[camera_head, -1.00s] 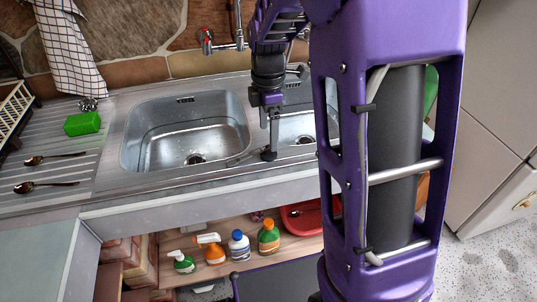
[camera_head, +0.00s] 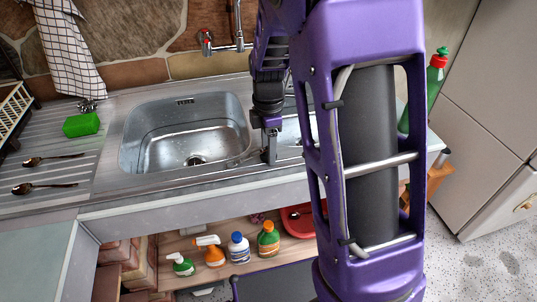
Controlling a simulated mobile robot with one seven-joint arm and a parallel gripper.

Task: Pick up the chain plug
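My gripper (camera_head: 269,158) points down at the sink's divider, just right of the left basin (camera_head: 160,152). It is small and seen edge-on, so I cannot tell whether its fingers are open or shut, or whether anything is between them. A thin dark shape (camera_head: 238,160) lies at the right front rim of the left basin, just left of my fingertips. It may be the chain plug, but it is too small to be sure. My purple arm hides most of the right basin.
A green sponge (camera_head: 82,124) and two spoons (camera_head: 45,187) lie on the left drainboard. A tap (camera_head: 238,42) stands behind. A green bottle (camera_head: 435,85) stands to the right. Several bottles (camera_head: 238,248) and a red basin (camera_head: 298,220) are on the shelf below.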

